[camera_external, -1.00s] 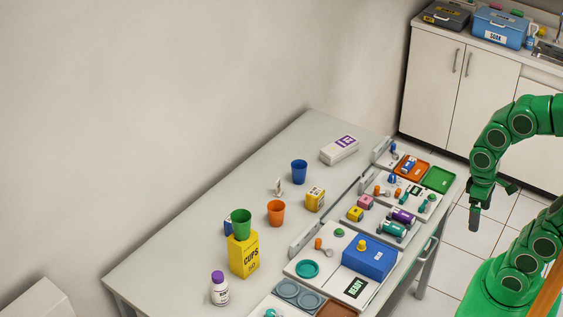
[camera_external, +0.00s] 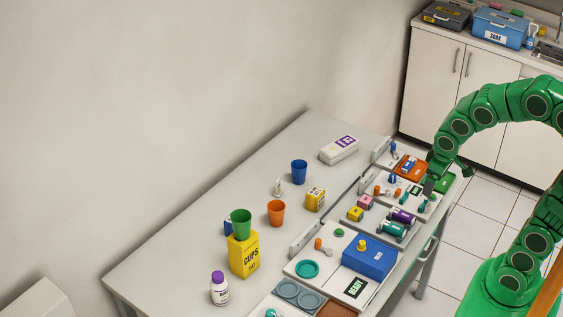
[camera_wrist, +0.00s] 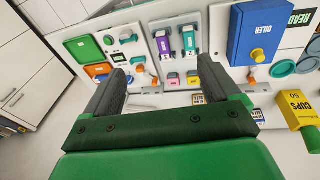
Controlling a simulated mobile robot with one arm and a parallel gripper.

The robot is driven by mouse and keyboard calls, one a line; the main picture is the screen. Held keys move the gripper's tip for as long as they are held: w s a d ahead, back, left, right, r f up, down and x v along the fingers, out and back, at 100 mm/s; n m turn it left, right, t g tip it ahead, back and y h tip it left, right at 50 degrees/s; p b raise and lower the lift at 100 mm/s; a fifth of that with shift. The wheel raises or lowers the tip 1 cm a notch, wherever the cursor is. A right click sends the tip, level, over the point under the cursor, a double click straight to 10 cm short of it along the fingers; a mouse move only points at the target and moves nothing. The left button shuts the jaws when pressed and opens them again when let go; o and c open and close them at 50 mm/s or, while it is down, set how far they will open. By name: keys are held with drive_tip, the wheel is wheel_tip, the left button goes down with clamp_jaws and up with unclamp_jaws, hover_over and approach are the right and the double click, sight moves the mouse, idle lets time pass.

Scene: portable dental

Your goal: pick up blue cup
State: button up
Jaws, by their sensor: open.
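The blue cup (camera_external: 299,172) stands upright on the far part of the grey table, in the middle of the external view. Its rim is clear and nothing touches it. I cannot make it out in the wrist view. My gripper (camera_external: 446,178) is open and empty, over the table's right edge near the green tray, well to the right of the cup. In the wrist view its two fingers (camera_wrist: 162,78) are spread wide apart, with the trays of small items beyond them.
An orange cup (camera_external: 276,212) and a yellow box (camera_external: 315,199) stand near the blue cup. A green cup (camera_external: 241,223) sits on a yellow CUPS box (camera_external: 243,256). A white box (camera_external: 339,150) lies behind. Trays of small items line the table's right side (camera_external: 408,196).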

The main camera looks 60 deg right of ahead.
drive_tip(key=w+d+f+n+t, duration=0.1)
drive_tip(key=w+d+f+t, duration=0.15)
drive_tip(key=w, duration=0.75)
drive_tip(key=w+d+f+t, duration=0.2)
drive_tip(key=w+d, duration=0.2)
drive_tip(key=w, duration=0.6)
drive_tip(key=w+d+f+n+t, duration=0.1)
drive_tip(key=w+d+f+t, duration=0.15)
drive_tip(key=w, duration=0.85)
drive_tip(key=w+f+n+t+y, duration=0.15)
drive_tip(key=w+f, duration=0.25)
drive_tip(key=w, duration=0.4)
drive_tip(key=n+t+y, duration=0.2)
drive_tip(key=t+y, duration=0.1)
drive_tip(key=y, duration=0.2)
approach(299, 167)
drive_tip(key=shift+w+a+r+m+h, duration=0.15)
drive_tip(key=shift+w+a+r, duration=0.25)
drive_tip(key=shift+a, duration=0.2)
drive_tip(key=shift+w+a+r+m+h, duration=0.1)
drive_tip(key=shift+w+a+r, duration=0.3)
drive_tip(key=shift+a, duration=0.2)
drive_tip(key=shift+w+a+f+y, duration=0.15)
drive_tip(key=shift+a+f+y, duration=0.3)
drive_tip(key=shift+f+y, duration=0.1)
drive_tip(key=shift+w+a+f, duration=0.15)
drive_tip(key=shift+w, duration=0.05)
drive_tip(key=shift+x, duration=0.95)
drive_tip(key=shift+d+x, duration=0.2)
drive_tip(key=shift+x, duration=2.5)
